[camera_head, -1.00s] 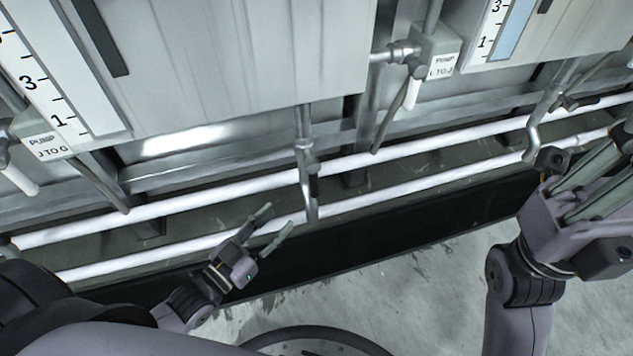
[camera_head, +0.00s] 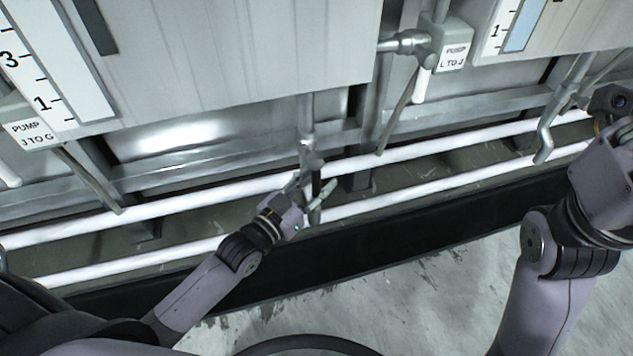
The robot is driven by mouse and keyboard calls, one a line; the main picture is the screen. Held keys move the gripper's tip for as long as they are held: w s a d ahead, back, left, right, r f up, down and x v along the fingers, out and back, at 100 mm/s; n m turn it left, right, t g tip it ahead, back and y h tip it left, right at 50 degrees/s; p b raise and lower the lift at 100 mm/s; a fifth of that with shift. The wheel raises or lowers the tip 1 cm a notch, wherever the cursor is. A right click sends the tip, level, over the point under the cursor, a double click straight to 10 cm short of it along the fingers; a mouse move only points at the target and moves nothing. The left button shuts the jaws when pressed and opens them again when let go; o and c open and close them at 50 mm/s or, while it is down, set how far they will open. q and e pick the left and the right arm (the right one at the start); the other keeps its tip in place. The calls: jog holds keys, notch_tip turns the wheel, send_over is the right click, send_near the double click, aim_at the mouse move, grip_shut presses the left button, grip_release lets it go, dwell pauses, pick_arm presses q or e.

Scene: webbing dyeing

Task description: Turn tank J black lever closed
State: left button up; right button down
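The black lever (camera_head: 316,184) hangs on the vertical drain pipe (camera_head: 307,125) under the middle tank (camera_head: 230,60), which stands between the labels PUMP J TO G and PUMP L TO J. My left gripper (camera_head: 315,190) is at the lever with its fingers apart. The lever shows between the fingers, and part of it is hidden by them. I cannot tell whether either finger touches it. My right gripper (camera_head: 622,128) is at the right edge, largely cut off, and its finger opening cannot be seen.
Two white horizontal pipes (camera_head: 190,202) run behind my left gripper. A black channel (camera_head: 400,235) lies below them. The PUMP L TO J box (camera_head: 450,45) and PUMP J TO G box (camera_head: 28,130) flank the tank. Another drain pipe (camera_head: 543,140) stands at right. The grey floor is clear in front.

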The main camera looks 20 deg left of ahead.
pick_arm(q)
jog(key=shift+c, duration=0.2)
grip_shut()
dwell(0.6)
